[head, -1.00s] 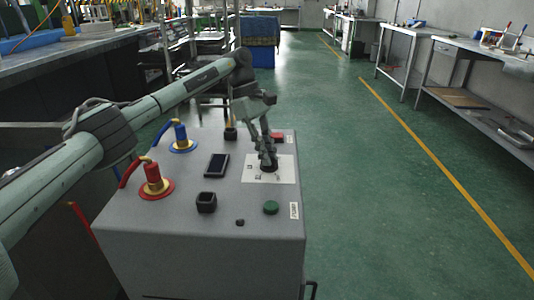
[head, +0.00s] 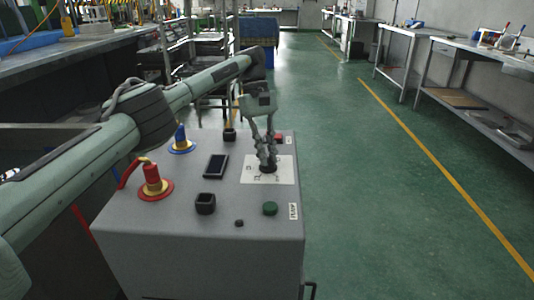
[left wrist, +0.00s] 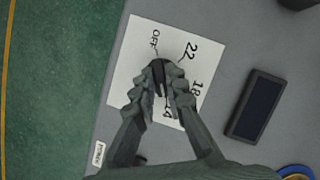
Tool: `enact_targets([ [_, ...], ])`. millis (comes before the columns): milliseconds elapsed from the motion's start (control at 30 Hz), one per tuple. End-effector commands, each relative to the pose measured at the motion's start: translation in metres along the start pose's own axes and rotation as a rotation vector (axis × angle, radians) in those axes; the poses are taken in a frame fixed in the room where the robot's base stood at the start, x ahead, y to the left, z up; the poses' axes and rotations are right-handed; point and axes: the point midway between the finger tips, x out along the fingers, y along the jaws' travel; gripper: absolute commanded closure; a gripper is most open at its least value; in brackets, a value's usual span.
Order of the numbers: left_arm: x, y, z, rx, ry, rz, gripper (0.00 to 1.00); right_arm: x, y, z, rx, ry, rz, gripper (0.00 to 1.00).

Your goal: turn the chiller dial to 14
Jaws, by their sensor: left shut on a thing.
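The chiller dial is a small black knob (head: 268,169) on a white label plate (head: 287,172) on top of the grey chiller. My left gripper (head: 267,158) points down and is shut on the dial. In the left wrist view the fingers (left wrist: 161,82) close around the dark dial (left wrist: 158,68) from both sides. The plate (left wrist: 130,62) there reads OFF, 22 and 18, with 14 partly hidden behind a finger. Which mark the dial points at cannot be told. My right gripper is not in view.
The chiller top (head: 150,228) also bears a dark display (head: 216,165), a green button (head: 270,208), a red button (head: 279,138), a black socket (head: 205,203), a red hose fitting (head: 153,182) and a blue one (head: 181,139). The green floor on the right is clear.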

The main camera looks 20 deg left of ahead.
Motion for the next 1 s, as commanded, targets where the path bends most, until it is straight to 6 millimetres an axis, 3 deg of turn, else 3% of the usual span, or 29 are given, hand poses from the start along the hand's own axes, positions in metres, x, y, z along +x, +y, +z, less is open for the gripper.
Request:
enact_targets([
  [233,-0.001,0.0,-0.001,-0.001,0.003,0.002,1.0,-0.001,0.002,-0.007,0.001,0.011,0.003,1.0],
  [267,-0.001,0.0,-0.001,-0.001,0.003,0.002,0.87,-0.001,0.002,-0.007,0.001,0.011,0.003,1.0],
  [433,-0.001,0.0,-0.001,-0.001,0.002,0.002,0.67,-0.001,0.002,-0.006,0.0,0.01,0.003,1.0],
  [767,-0.003,0.0,0.001,-0.001,0.001,0.001,0.67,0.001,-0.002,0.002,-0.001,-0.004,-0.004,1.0],
  [1000,-0.039,0.001,0.015,0.0,0.004,0.003,0.67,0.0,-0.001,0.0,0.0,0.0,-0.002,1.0],
])
